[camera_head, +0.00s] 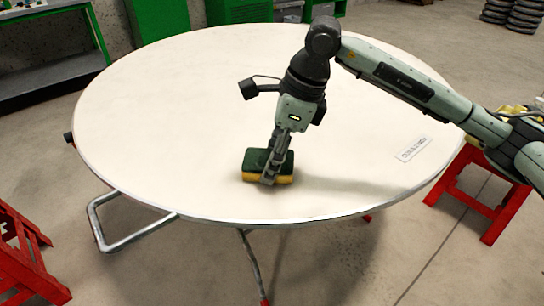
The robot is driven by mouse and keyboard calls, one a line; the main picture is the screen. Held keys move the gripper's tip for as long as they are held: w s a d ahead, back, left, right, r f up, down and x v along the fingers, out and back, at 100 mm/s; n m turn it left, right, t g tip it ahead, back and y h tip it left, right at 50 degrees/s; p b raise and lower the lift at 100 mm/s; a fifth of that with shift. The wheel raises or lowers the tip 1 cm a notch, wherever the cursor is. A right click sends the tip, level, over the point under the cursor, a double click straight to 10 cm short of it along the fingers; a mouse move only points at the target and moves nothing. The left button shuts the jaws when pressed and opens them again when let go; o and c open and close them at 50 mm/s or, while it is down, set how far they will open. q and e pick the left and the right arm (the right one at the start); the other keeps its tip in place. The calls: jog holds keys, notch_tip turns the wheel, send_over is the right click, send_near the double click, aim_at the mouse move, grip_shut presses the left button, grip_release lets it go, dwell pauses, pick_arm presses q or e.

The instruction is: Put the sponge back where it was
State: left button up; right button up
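A sponge (284,171), green on top and yellow below, lies on the round white table (180,100) near its front edge. My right gripper (272,172) points down at the sponge, with its fingers at the sponge's middle. One finger shows in front of the sponge's near side; the far finger is hidden, so whether they grip it is unclear. My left gripper is not in view.
A white label with print (413,148) lies on the table at the right. The rest of the tabletop is clear. A red stool (468,200) stands at the right, and another red stand (28,262) at the lower left. A green workbench (50,75) is at the back left.

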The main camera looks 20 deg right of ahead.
jog(key=shift+f, duration=0.15)
jog(key=o, duration=1)
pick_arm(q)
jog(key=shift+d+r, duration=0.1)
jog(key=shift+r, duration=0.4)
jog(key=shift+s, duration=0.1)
pick_arm(e)
jog(key=shift+r, duration=0.2)
jog(key=v, duration=0.2)
jog(key=shift+d+r, duration=0.1)
jog(key=shift+r, duration=0.15)
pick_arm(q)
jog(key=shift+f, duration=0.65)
pick_arm(e)
jog(key=v, duration=0.9)
jog(key=shift+s+d+r, duration=0.1)
jog(key=shift+r, duration=0.1)
